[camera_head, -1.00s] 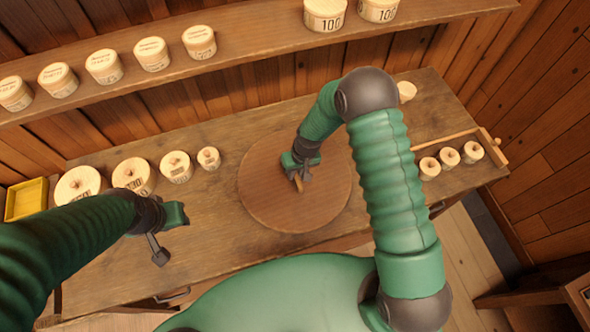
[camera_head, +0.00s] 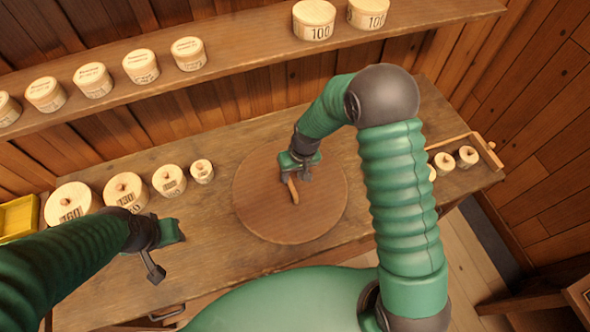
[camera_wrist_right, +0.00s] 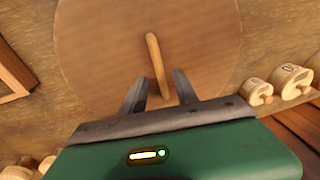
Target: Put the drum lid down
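The drum lid is a large round wooden disc (camera_head: 262,207) with a bar handle (camera_head: 294,191). It appears to lie flat on the workbench in the head view. My right gripper (camera_head: 299,176) is over the lid, at the far end of the handle. The right wrist view shows the lid (camera_wrist_right: 95,45) and its handle (camera_wrist_right: 155,58). There my right gripper (camera_wrist_right: 160,80) has its fingers apart, with a gap on each side of the handle's near end. My left gripper (camera_head: 160,258) is left of the lid, above the bench's front; its finger opening is unclear.
Several numbered wooden spools (camera_head: 168,181) stand on the bench (camera_head: 228,150) left of the lid. A shelf (camera_head: 240,55) holds more drums. A yellow bin (camera_head: 18,216) is far left.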

